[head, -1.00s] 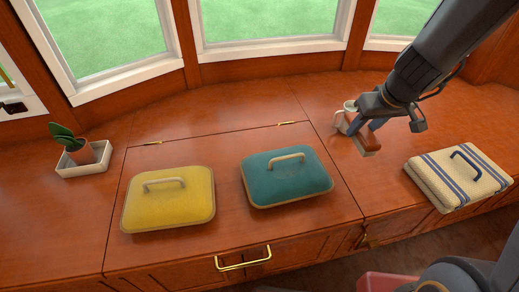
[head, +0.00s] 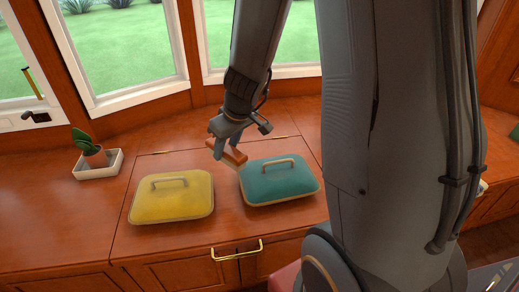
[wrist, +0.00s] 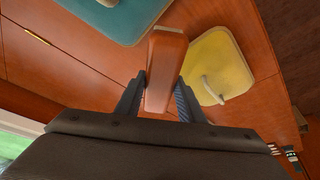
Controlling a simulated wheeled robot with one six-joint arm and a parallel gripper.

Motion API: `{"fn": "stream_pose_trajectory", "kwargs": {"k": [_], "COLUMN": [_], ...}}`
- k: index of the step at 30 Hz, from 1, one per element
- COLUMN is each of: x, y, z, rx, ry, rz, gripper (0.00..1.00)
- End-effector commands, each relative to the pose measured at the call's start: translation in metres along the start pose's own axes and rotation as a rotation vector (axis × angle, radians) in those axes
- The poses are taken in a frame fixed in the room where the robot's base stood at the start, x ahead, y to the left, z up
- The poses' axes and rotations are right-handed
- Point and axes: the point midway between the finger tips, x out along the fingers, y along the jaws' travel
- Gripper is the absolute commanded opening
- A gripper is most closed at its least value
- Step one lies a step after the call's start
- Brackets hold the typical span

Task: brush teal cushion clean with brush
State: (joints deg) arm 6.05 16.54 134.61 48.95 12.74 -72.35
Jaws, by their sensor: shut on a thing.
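The teal cushion (head: 268,188) lies flat on the wooden bench, its tan handle upward; part of it also shows at the top of the wrist view (wrist: 118,18). My gripper (head: 229,150) is shut on the brush (head: 238,154), which has a reddish-brown block. In the wrist view the brush (wrist: 166,62) stands out between the two fingers. My gripper holds it above the bench, near the teal cushion's back left corner. I cannot tell whether the brush touches the cushion. The brush's bristles are not clearly visible.
A yellow cushion (head: 172,204) lies left of the teal one and also shows in the wrist view (wrist: 222,62). A potted plant (head: 93,155) stands in a white tray at the left. A brass handle (head: 237,251) is on the bench front. My arm hides much of the right side.

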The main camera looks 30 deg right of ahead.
Motion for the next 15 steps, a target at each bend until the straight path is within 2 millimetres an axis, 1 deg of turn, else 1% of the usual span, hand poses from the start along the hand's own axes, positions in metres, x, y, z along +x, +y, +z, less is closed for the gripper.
{"fn": "stream_pose_trajectory", "kwargs": {"k": [4,7,12,15], "x": [-0.009,-0.016,-0.036,-0.047], "y": [0.013,0.026,0.054,0.066], "z": [0.011,0.022,0.054,0.073], "rx": [-0.093,-0.208,-0.505,-0.670], "ry": [-0.002,-0.001,0.000,0.001], "rz": [-0.043,-0.093,-0.217,-0.283], "gripper": [0.17,0.17,0.17,0.17]}}
